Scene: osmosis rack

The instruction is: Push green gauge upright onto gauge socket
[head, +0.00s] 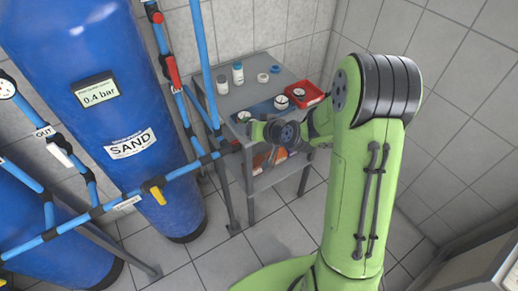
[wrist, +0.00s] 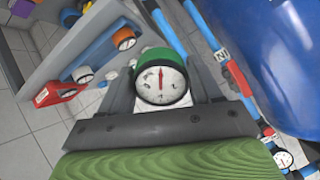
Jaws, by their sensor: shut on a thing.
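The green gauge (wrist: 155,56) has a round white dial facing the camera in the wrist view. My gripper (wrist: 162,72) is shut on it, with a dark finger on each side. In the head view my gripper (head: 240,143) is at the end of the blue horizontal pipe (head: 180,172), in front of the shelf. The gauge is too small and covered to make out there. I cannot pick out the gauge socket in either view, nor tell whether the gauge touches it.
A grey shelf (head: 252,68) behind holds bottles, other gauges and a red bin (head: 304,95). Two blue tanks, one labelled SAND (head: 131,143), stand at the left. Blue vertical pipes (head: 203,65) run close to my gripper. Open tiled floor (head: 270,237) lies below.

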